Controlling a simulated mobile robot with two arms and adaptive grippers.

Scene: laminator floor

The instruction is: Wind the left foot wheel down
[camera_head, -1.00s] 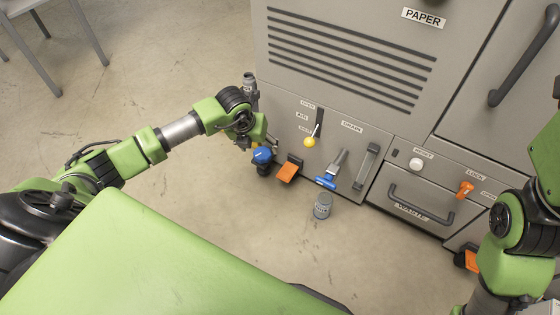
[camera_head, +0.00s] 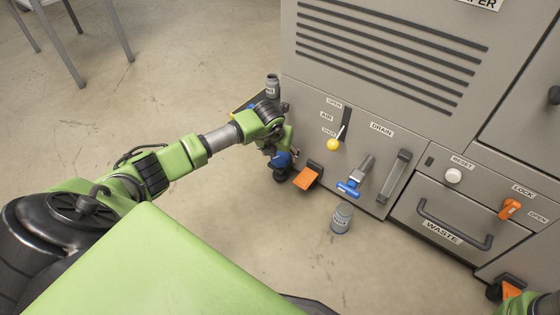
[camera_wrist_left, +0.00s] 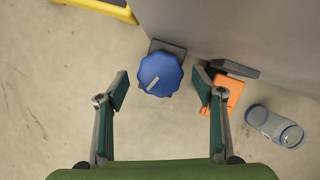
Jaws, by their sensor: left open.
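The left foot wheel (camera_wrist_left: 160,74) is a blue scalloped knob with a pale mark, low at the machine's left corner in the left wrist view. In the head view the wheel (camera_head: 281,159) is partly covered by my left gripper (camera_head: 277,147). In the left wrist view my left gripper (camera_wrist_left: 160,88) is open, one finger on each side of the wheel. The fingers look apart from it, and nothing is between them but the wheel. My right gripper is not clearly shown; only a bit of green arm is at the lower right edge of the head view.
An orange pedal (camera_head: 306,178) is just right of the wheel. The blue drain handle (camera_head: 348,188) and yellow-knobbed air lever (camera_head: 334,144) are on the machine panel above.

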